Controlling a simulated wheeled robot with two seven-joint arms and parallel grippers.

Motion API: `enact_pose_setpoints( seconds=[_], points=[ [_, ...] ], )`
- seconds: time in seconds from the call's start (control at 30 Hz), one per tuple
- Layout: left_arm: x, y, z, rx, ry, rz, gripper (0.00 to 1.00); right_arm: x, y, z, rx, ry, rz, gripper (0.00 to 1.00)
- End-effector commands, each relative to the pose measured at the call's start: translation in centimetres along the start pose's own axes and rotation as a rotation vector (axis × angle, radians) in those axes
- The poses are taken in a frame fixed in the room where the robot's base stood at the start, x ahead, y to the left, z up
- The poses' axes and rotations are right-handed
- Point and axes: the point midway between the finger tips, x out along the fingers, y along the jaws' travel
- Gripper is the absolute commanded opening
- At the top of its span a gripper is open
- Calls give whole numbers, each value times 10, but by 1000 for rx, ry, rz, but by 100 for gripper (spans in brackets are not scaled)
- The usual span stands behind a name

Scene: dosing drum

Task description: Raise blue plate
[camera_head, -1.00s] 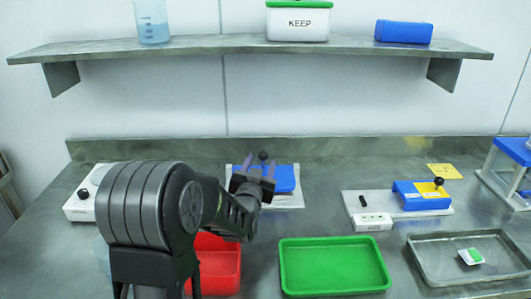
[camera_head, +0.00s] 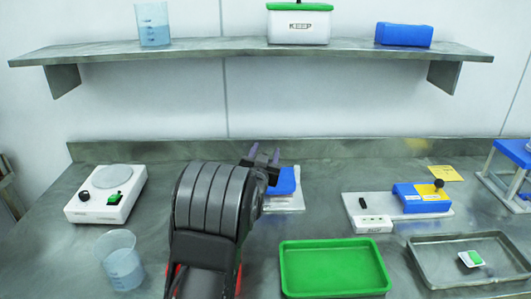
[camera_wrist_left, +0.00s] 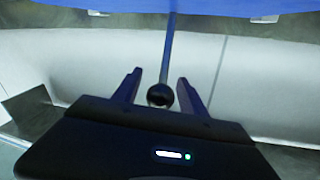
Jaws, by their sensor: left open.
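A blue plate (camera_head: 287,181) sits on a pale base (camera_head: 292,209) at the middle of the bench, partly hidden behind my left arm. My left gripper (camera_head: 264,154) is at the plate's upper left, its two fingers apart and pointing up in the picture. In the left wrist view a blue surface (camera_wrist_left: 230,8) crosses the top, and a thin rod with a black ball knob (camera_wrist_left: 160,95) runs down from it. The knob shows between the open fingers of the left gripper (camera_wrist_left: 159,88), with no clear contact. My right gripper is out of view.
A green tray (camera_head: 333,240) lies right of my arm; a red tray is mostly hidden behind it. A beaker (camera_head: 121,262) and a white hotplate (camera_head: 82,208) stand left. A second blue block with a knob (camera_head: 420,197) and a grey tray (camera_head: 440,274) are right. A shelf (camera_head: 220,45) hangs above.

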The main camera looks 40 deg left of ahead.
Motion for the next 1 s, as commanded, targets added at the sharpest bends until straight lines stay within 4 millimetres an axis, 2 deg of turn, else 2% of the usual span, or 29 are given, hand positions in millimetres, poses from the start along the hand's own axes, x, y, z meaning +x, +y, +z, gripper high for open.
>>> enact_pose_setpoints(
  seconds=[0.13, 0.73, 1.0],
  points=[
    [0, 0, 0, 0, 0, 0, 50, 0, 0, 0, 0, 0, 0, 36],
    [0, 0, 0, 0, 0, 0, 1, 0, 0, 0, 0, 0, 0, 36],
    [0, 0, 0, 0, 0, 0, 0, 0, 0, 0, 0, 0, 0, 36]
  ],
)
